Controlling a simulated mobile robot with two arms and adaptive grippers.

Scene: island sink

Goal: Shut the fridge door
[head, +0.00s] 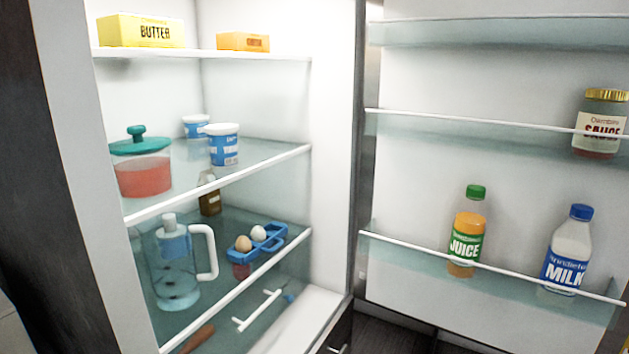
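The fridge door (415,180) stands wide open on the right, hinged at the fridge's right edge, with its inner side facing me. Its racks hold a sauce jar (601,125), a juice bottle (467,230) and a milk bottle (569,248). The open fridge (335,130) fills the left and middle of the head view. The door's free edge and outer side are out of view. Neither of my grippers shows in the head view.
Shelves inside hold butter (140,31), an orange box (243,42), a teal-lidded pot (142,175), tubs (223,146), a pitcher (174,270) and an egg tray (258,242). Dark floor (400,330) shows below the door. A drawer handle (339,349) shows at bottom.

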